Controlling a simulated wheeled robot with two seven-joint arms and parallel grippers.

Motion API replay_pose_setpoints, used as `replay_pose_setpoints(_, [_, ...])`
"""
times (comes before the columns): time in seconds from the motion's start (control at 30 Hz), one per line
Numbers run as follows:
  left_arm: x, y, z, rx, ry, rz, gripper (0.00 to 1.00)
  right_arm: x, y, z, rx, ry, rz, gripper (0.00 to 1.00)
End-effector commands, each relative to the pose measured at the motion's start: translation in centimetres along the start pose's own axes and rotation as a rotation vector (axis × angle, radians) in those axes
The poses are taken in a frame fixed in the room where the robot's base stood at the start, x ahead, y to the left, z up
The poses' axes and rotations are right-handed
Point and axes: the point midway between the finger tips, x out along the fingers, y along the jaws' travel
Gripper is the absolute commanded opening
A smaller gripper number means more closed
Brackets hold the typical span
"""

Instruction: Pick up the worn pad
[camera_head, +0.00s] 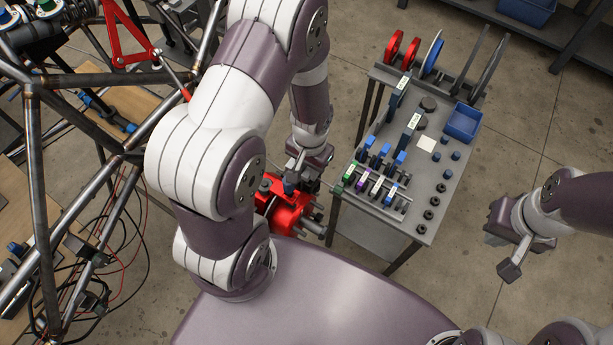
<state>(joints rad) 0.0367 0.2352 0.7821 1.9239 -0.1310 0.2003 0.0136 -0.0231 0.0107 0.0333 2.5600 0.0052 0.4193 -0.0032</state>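A red brake caliper (287,211) sits between the tube chassis and the tool cart, partly behind my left arm. No worn pad can be told apart for certain in this view; the inside of the caliper is too small and partly hidden. My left gripper (301,180) points down right at the top of the caliper. Whether its fingers touch or hold anything there is unclear. My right gripper (502,255) is open and empty over the bare floor, right of the cart and apart from it.
The grey cart (407,215) carries a rack of several small blocks with coloured tags (377,187), a blue bin (463,123), dark round parts and upright discs (433,54). The tube chassis (62,78) with loose cables fills the left. Floor right of the cart is clear.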

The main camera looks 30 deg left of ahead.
Motion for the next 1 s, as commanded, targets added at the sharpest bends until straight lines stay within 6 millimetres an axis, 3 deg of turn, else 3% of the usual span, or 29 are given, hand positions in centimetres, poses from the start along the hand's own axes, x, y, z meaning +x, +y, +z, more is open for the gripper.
replay_pose_setpoints(0.2, [0.2,0.0,0.0,0.0,0.002,0.0,0.27,0.0,0.0,0.0,0.0,0.0,0.0,0.0])
replay_pose_setpoints(0.3, [0.2,0.0,0.0,0.0,0.002,0.0,0.0,0.0,0.0,0.0,0.0,0.0,0.0,0.0])
replay_pose_setpoints(0.67, [-0.2,0.0,-0.1,0.0,0.002,0.0,0.0,0.0,0.0,0.0,0.0,0.0,0.0,0.0])
replay_pose_setpoints(0.83, [-2.5,-0.1,-0.1,0.0,0.006,-0.001,0.0,-0.3,0.0,0.0,0.0,0.0,0.0,0.0])
replay_pose_setpoints(1.0, [-6.5,-0.2,-0.2,0.0,0.008,-0.001,0.0,-0.6,0.0,-0.1,0.0,0.0,0.0,0.0])
